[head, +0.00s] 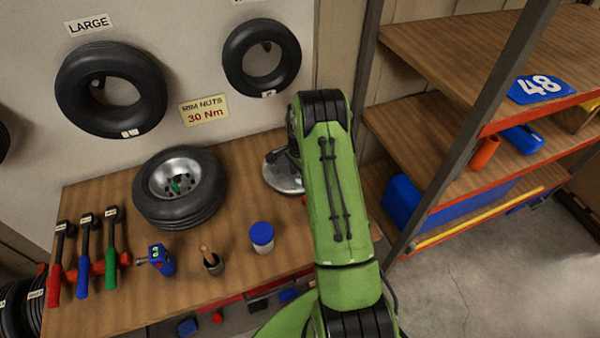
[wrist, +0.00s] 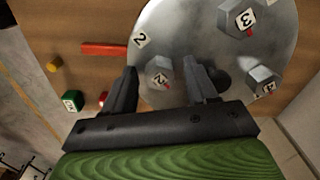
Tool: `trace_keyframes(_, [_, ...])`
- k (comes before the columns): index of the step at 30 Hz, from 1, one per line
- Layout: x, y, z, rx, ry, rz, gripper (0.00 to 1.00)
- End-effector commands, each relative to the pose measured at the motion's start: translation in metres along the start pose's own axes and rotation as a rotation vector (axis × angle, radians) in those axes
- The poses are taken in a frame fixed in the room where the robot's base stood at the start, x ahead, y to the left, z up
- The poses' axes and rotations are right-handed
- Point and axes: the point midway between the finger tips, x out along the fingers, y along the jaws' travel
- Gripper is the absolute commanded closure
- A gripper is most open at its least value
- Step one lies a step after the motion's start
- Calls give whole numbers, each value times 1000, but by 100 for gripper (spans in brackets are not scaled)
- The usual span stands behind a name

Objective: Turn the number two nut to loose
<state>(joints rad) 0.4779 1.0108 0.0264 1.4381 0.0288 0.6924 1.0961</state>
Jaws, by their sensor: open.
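The number two nut (wrist: 159,72) is a grey hex nut with a "2" tag and a small red mark, on a round silver plate (wrist: 183,30) in the wrist view. My gripper (wrist: 163,78) is open, with one finger on each side of this nut in the picture. I see gaps between nut and fingers; whether the fingertips are down at its height I cannot tell. A "2" label (wrist: 141,40) sits at the plate's rim. In the head view part of the silver plate (head: 284,180) shows; my arm hides the nuts and gripper.
The number three nut (wrist: 238,17) and another tagged nut (wrist: 262,82) stand close by on the plate. A red bar (wrist: 103,48) lies beside it. The bench (head: 110,205) also holds a tyre (head: 180,208), torque wrenches (head: 84,262) and a blue-lidded jar (head: 262,237). Shelves (head: 430,125) stand right.

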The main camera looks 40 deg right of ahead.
Motion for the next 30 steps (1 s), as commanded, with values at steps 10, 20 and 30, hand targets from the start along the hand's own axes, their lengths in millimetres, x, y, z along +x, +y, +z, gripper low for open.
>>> trace_keyframes(10, [0, 0, 0, 0, 0, 0, 79])
trace_keyframes(20, [0, 0, 0, -13, 0, 0, 99])
trace_keyframes(30, [2, 0, -1, -178, 3, -2, 99])
